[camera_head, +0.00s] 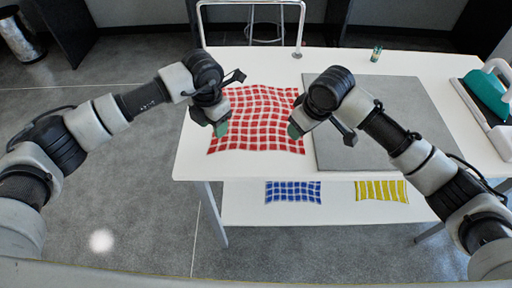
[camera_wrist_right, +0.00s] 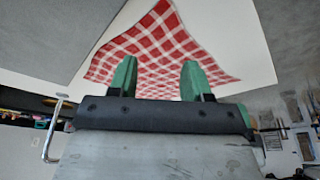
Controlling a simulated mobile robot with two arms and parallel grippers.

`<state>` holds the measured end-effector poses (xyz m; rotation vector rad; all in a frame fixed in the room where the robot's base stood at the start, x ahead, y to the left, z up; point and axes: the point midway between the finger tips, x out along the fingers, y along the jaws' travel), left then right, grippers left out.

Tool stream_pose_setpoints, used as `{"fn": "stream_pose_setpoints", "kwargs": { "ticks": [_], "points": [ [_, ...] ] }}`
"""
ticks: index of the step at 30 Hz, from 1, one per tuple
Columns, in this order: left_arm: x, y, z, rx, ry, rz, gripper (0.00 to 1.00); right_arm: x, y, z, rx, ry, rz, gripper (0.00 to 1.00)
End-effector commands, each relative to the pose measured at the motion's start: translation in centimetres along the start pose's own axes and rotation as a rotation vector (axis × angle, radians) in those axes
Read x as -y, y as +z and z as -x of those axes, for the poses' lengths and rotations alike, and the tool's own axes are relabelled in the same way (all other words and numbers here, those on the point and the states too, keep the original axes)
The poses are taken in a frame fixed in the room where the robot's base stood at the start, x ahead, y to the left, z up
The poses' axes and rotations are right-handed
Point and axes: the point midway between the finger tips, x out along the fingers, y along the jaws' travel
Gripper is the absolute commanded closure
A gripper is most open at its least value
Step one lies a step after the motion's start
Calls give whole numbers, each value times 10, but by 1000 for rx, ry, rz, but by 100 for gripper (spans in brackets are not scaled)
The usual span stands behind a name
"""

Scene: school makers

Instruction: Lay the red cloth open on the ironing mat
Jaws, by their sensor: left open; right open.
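The red checked cloth (camera_head: 258,118) lies spread out on the left part of the white table, with slightly wavy edges. The grey ironing mat (camera_head: 385,130) lies flat and bare just right of the cloth. My left gripper (camera_head: 221,128) is over the left edge of the cloth, open and holding nothing. My right gripper (camera_head: 294,130) is at the cloth's right edge, near the mat's left edge. In the right wrist view its green fingers (camera_wrist_right: 156,76) are apart and empty, with the cloth (camera_wrist_right: 160,45) beyond them. Whether the fingertips touch the cloth is unclear.
A teal and white iron (camera_head: 487,95) stands at the table's right end. A small green container (camera_head: 376,54) stands behind the mat. A blue cloth (camera_head: 293,192) and a yellow cloth (camera_head: 381,191) lie on the lower shelf. A metal rail (camera_head: 250,3) rises at the back.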

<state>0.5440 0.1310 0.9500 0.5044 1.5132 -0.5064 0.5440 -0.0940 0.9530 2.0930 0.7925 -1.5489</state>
Motion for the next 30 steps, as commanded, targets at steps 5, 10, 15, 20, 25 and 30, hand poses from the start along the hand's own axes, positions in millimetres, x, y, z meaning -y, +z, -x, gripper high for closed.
{"fn": "stream_pose_setpoints", "kwargs": {
  "ticks": [5,10,15,20,25,30],
  "points": [
    [1,-1,-31,-5,-2,0,51,0,10,-29,4,0,0,51],
    [1,0,-53,-2,-2,0,51,0,16,-50,2,1,0,51],
    [0,0,-64,-1,0,-1,51,0,19,-60,0,1,0,51],
    [0,0,-65,-1,1,-1,51,0,19,-62,0,1,1,51],
    [0,0,-66,-1,0,-1,51,0,20,-62,0,1,1,51],
    [0,0,-67,-1,0,-1,56,0,20,-64,0,1,1,56]
  ]
}}
